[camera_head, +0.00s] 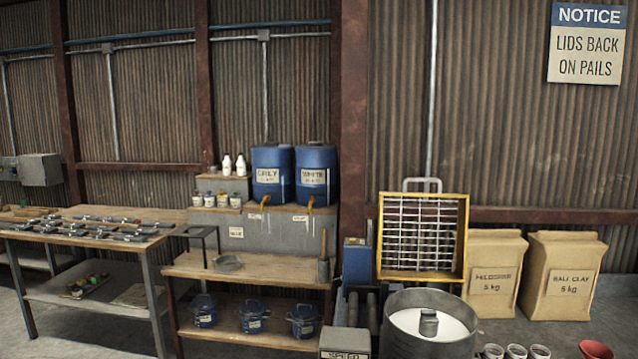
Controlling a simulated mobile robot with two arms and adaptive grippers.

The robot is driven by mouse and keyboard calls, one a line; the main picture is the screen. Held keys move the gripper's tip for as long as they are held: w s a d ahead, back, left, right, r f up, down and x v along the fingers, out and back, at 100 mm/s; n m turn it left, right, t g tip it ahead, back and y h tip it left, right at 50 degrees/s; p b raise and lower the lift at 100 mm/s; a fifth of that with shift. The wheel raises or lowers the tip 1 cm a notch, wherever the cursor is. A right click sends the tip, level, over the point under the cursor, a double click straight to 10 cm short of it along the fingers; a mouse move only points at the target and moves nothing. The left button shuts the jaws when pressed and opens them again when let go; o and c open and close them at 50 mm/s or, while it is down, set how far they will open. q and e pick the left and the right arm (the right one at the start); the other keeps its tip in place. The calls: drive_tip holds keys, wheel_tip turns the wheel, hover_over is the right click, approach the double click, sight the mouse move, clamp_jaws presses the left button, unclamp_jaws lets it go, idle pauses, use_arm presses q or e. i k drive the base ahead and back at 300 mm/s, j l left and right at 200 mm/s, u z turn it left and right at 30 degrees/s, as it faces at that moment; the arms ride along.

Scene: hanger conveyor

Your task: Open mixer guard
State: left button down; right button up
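The mixer guard (465,240) is a yellow square frame with a grid of metal bars and a grey handle (422,182) on its top edge. It stands upright behind the mixer bowl (432,350), so the bowl's top is uncovered. The bowl is a round grey metal drum with white contents, and a grey metal cylinder (428,323) stands in its middle. A blue housing (357,262) is beside the guard on its left. A control box (345,340) marked "SPEED" is at the bottom edge, left of the bowl. Neither of my grippers is in view.
Two paper sacks (495,272) (562,277) stand right of the guard. White cups (516,351) and a red funnel-like cup (596,349) are at bottom right. A wooden bench (265,267) with blue drums (272,175) and lidded pails (253,316) is left. A tool-covered table (50,237) is farther left.

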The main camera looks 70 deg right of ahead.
sight(461, 230)
drive_tip(key=i+j, duration=0.1)
drive_tip(key=i, duration=0.35)
drive_tip(key=i+j, duration=0.1)
drive_tip(key=i, duration=0.35)
drive_tip(key=i+l+z, duration=0.1)
drive_tip(key=z, duration=0.3)
drive_tip(key=i+z, duration=0.45)
drive_tip(key=i+j+z, duration=0.1)
drive_tip(key=z, duration=0.3)
drive_tip(key=i+j+z, duration=0.15)
drive_tip(key=z, duration=0.25)
drive_tip(key=i, duration=0.1)
